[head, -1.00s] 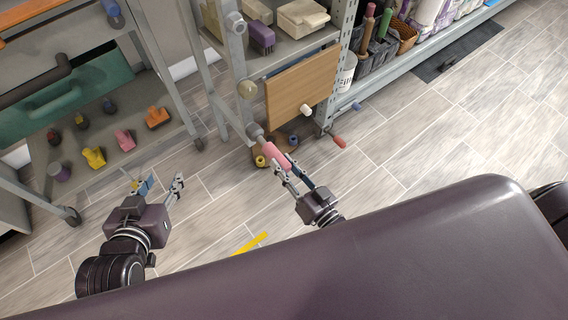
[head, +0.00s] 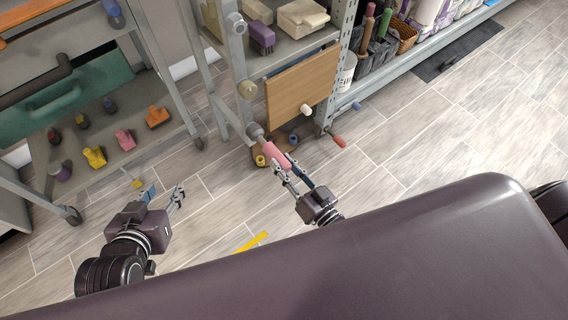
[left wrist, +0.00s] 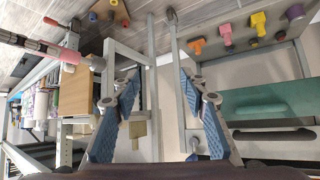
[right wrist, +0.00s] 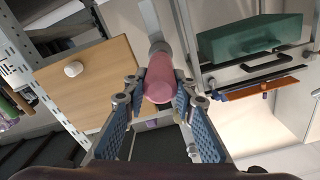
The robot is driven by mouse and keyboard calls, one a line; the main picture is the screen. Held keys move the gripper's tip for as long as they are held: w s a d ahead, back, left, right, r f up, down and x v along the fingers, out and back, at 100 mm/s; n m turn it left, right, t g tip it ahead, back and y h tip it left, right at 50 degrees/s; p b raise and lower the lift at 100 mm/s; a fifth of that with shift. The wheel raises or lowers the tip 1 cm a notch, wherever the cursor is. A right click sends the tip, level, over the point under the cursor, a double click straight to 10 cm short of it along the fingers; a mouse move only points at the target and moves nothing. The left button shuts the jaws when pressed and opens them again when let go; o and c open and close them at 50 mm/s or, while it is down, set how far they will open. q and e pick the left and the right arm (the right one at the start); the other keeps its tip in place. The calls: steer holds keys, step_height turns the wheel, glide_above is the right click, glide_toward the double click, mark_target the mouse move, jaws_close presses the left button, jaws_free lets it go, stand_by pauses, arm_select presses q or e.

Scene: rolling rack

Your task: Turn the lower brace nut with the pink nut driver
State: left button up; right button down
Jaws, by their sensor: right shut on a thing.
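The pink nut driver (head: 276,155) is held in my right gripper (head: 285,168). It tilts up and left, and its grey socket end meets the lower part of the rolling rack's upright (head: 238,97). The lower brace nut is hidden at the socket, so I cannot tell whether it is seated. In the right wrist view the pink handle (right wrist: 160,82) sits between the blue-padded fingers and points away toward the rack. My left gripper (head: 164,193) is open and empty above the floor, left of the driver; its fingers are also apart in the left wrist view (left wrist: 160,85).
A wooden panel (head: 302,86) with a white knob is just beyond the driver. A left shelf holds several coloured pieces, including a yellow one (head: 95,157). A shelving unit stands at right; the floor is mostly clear.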

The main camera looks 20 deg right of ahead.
steer(key=shift+s+r, duration=0.1)
steer(key=shift+s+d, duration=0.15)
steer(key=shift+s, duration=0.2)
steer(key=shift+s+d+p, duration=0.25)
steer(key=shift+s+p, duration=0.1)
steer(key=shift+s, duration=0.35)
steer(key=shift+p+v, duration=0.35)
steer(key=shift+v, duration=1.4)
arm_select(q)
steer(key=s+a+f+g+y, duration=0.1)
steer(key=s+a+f+g, duration=0.2)
steer(key=s, duration=0.5)
steer(key=shift+f+g, duration=0.6)
steer(key=shift+f, duration=0.35)
arm_select(e)
steer(key=shift+s+d, duration=0.15)
steer(key=shift+s, duration=0.25)
arm_select(q)
steer(key=shift+s+d, duration=0.1)
